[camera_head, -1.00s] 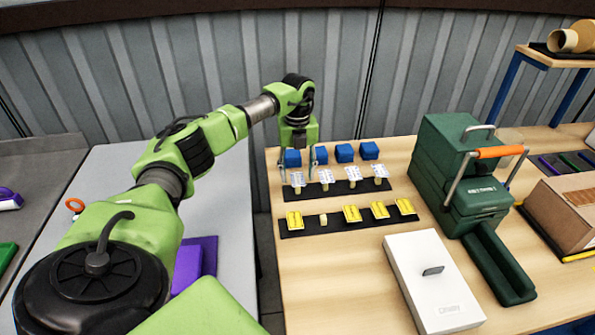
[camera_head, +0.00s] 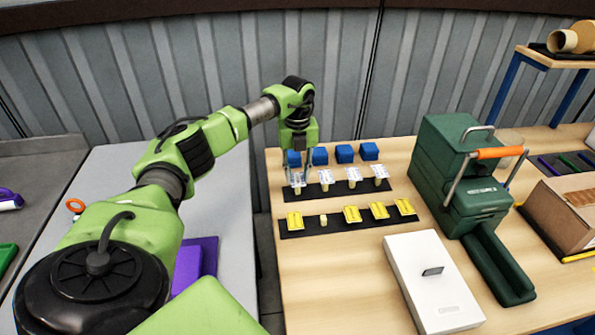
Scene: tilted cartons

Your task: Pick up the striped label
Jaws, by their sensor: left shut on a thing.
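Several striped labels stand in a row on small pale posts on a black strip (camera_head: 342,189). They are white with grey stripes. My left gripper (camera_head: 301,188) points down at the left end of this row and is shut on the leftmost striped label (camera_head: 297,180). The other striped labels, such as the one beside it (camera_head: 325,176) and the one at the right end (camera_head: 380,171), stand free. The fingers partly hide the held label, and I cannot tell whether it is clear of its post. My right gripper is not in view.
Blue blocks (camera_head: 345,153) stand behind the row. Yellow pieces (camera_head: 351,214) sit on a second black strip in front. A white box (camera_head: 433,283) and a green machine with an orange handle (camera_head: 463,180) stand to the right. Bare wood lies at the front left.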

